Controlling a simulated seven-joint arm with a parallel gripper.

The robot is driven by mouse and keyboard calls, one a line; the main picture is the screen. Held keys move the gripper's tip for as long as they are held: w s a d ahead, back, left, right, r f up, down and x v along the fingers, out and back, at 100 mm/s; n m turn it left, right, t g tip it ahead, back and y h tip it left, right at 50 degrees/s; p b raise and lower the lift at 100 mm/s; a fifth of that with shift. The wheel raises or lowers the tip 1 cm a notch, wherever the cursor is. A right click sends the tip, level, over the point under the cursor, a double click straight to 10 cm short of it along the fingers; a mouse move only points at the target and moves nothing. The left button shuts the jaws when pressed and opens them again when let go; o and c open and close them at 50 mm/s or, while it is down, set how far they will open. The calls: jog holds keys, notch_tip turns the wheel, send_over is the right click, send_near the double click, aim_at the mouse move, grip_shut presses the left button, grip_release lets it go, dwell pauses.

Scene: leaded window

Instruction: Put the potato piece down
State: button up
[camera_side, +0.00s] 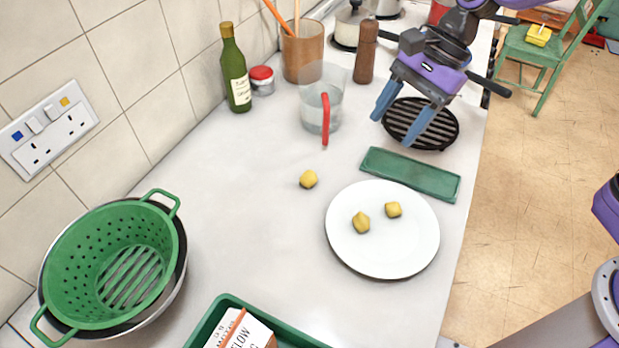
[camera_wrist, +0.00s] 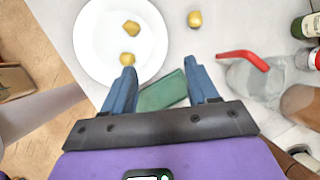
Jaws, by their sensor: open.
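Two yellow potato pieces, one on the left (camera_side: 361,222) and one on the right (camera_side: 393,209), lie on the white plate (camera_side: 410,252). A third potato piece (camera_side: 308,179) lies on the bare worktop to the left of the plate. In the wrist view the plate (camera_wrist: 98,52) holds two pieces, and the loose piece (camera_wrist: 194,19) is beside it. My gripper (camera_side: 402,125) is open and empty, raised beyond the plate near a black ridged trivet (camera_side: 447,130). The wrist view shows its blue fingers (camera_wrist: 164,82) spread above a green tray.
The green tray (camera_side: 410,174) lies between the plate and the trivet. A jug with a red handle (camera_side: 325,118), a pepper mill (camera_side: 365,52) and a bottle (camera_side: 235,75) stand towards the back. A green colander (camera_side: 70,255) stands front left.

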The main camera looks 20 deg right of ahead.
jog(key=w+a+m+y, duration=0.1)
jog(key=w+a+m, duration=0.2)
jog(key=w+m, duration=0.2)
send_near(309, 176)
jog(key=f, duration=0.1)
jog(key=a+f, duration=0.1)
jog(key=f, duration=0.1)
jog(key=shift+s+a+t, duration=0.1)
jog(key=shift+s+t, duration=0.15)
jog(key=shift+t, duration=0.15)
jog(key=shift+a+x, duration=0.2)
jog(key=shift+x, duration=2.6)
jog(key=shift+s+r, duration=0.1)
jog(key=shift+r, duration=0.05)
jog(key=shift+c, duration=0.3)
grip_shut()
jog(key=shift+r, duration=0.1)
